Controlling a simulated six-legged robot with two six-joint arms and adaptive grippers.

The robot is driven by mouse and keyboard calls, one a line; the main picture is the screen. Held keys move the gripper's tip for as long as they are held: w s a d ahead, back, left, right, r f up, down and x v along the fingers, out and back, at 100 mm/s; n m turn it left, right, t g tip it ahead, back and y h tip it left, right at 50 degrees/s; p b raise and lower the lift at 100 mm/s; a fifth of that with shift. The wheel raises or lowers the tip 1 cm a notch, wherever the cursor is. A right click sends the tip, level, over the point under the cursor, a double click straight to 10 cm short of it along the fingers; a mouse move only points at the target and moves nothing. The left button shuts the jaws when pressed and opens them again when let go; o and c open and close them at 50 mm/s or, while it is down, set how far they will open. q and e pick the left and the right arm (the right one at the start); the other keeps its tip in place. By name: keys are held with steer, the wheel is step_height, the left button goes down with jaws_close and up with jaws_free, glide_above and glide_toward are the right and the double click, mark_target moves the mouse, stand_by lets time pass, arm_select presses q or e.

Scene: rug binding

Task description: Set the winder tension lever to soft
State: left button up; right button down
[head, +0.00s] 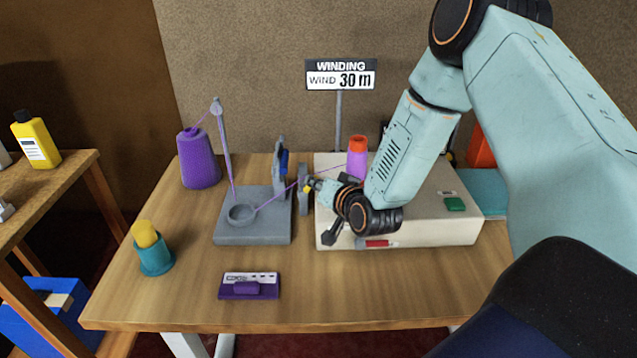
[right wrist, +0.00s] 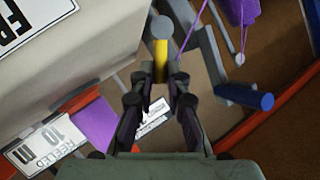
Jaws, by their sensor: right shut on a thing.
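The winder is a beige box (head: 440,222) at the right of the table, with a purple thread cone on top. My right gripper (head: 312,186) is at its left end. In the right wrist view the gripper (right wrist: 161,75) is shut on a short yellow part with a round grey end (right wrist: 161,50), which looks like the tension lever. The yellow also shows faintly at the fingertips in the head view. No soft mark can be read, so the lever's setting cannot be told. My left gripper is not in view.
A grey stand (head: 253,235) with a dish and guide rod is left of the winder. A blue-handled crank (right wrist: 245,97) is close beside my fingers. A purple cone (head: 198,160), a teal cup (head: 154,255) and a purple labelled block (head: 249,287) stand on the table. The front is mostly clear.

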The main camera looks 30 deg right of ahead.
steer(key=shift+w+a+r+n+g+p, duration=0.1)
steer(key=shift+a+r+n+g+p, duration=0.25)
steer(key=shift+p, duration=0.3)
steer(key=n+h+p, duration=0.1)
steer(key=w+a+n+g+p, duration=0.1)
steer(key=p, duration=0.1)
steer(key=shift+a+r+g+h+p, duration=0.15)
steer(key=shift+r+g+h+p, duration=0.15)
steer(key=shift+h, duration=0.1)
steer(key=shift+w+a+f+n+g+h+p, duration=0.2)
steer(key=shift+w+a+n+g+h+p, duration=0.15)
steer(key=shift+a+n+g+h+p, duration=0.35)
steer(key=shift+w+a+f+n+g+h+p, duration=0.15)
steer(key=shift+w+a+n+g+h+p, duration=0.3)
steer(key=shift+n+h, duration=0.5)
steer(key=shift+w+a+f+n+g+h+p, duration=0.25)
steer(key=shift+a+n+g+h+p, duration=0.15)
steer(key=shift+a+n+h+p, duration=0.4)
steer(key=shift+d, duration=0.15)
steer(key=c, duration=1.3)
jaws_free()
steer(key=shift+w, duration=0.1)
steer(key=shift+c, duration=0.2)
